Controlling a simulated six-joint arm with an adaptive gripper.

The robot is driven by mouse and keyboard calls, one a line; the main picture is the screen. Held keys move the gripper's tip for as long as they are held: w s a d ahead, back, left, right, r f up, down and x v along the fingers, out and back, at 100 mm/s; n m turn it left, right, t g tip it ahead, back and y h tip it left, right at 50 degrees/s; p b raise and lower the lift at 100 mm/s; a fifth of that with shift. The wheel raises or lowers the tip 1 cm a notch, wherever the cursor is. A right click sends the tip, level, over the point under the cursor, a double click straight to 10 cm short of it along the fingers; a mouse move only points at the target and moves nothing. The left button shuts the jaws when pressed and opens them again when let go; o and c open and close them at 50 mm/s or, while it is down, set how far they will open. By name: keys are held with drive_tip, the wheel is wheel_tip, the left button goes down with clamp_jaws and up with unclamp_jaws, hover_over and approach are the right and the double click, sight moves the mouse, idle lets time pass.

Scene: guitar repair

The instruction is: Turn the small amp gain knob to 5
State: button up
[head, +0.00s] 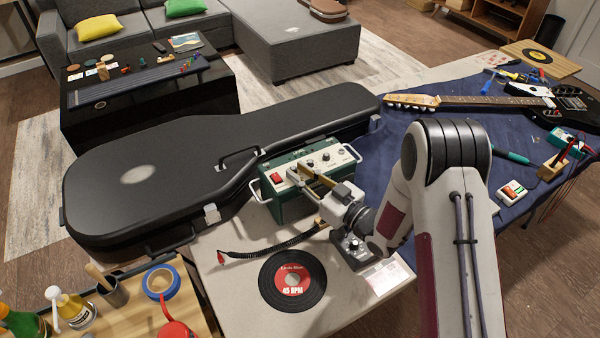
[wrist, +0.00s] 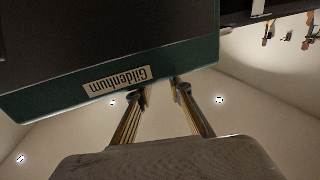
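The small amp (head: 294,207) is a green box with a pale control panel on top, standing beside the guitar case in the head view. Its panel carries a red switch (head: 277,178) and a row of small knobs (head: 326,157); I cannot read which is gain or where it points. In the wrist view the amp's green side (wrist: 45,100) shows with an upside-down "Gildenhum" label. My gripper (head: 310,174) is over the near side of the amp's panel, hiding part of it. Its two fingers (wrist: 161,94) are apart with nothing between them. I cannot tell whether they touch the amp.
A black guitar case (head: 150,165) lies left of and behind the amp. A small black pedal (head: 352,250) sits below my wrist, with a coiled cable (head: 275,250) nearby. A record (head: 291,279) lies in front. A guitar (head: 470,101) rests on the blue cloth at right.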

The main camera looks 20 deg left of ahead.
drive_tip(key=v, duration=1.1)
drive_tip(key=shift+s+d, duration=0.2)
drive_tip(key=shift+d, duration=0.15)
idle(0.4)
drive_tip(key=w+d+r+m+t+h, duration=0.2)
drive_tip(key=w+d+r+h, duration=0.55)
drive_tip(key=d, duration=0.25)
drive_tip(key=s+d+r+m+h, duration=0.4)
drive_tip(key=s+d+r+h, duration=0.15)
drive_tip(key=d+r, duration=0.4)
drive_tip(key=s+d+r+m+g+h, duration=0.25)
drive_tip(key=s+d, duration=0.35)
drive_tip(key=s, duration=0.5)
drive_tip(key=s+a+m+g, duration=0.1)
drive_tip(key=s+m+g, duration=0.2)
drive_tip(key=s, duration=1.5)
drive_tip(key=shift+r, duration=0.45)
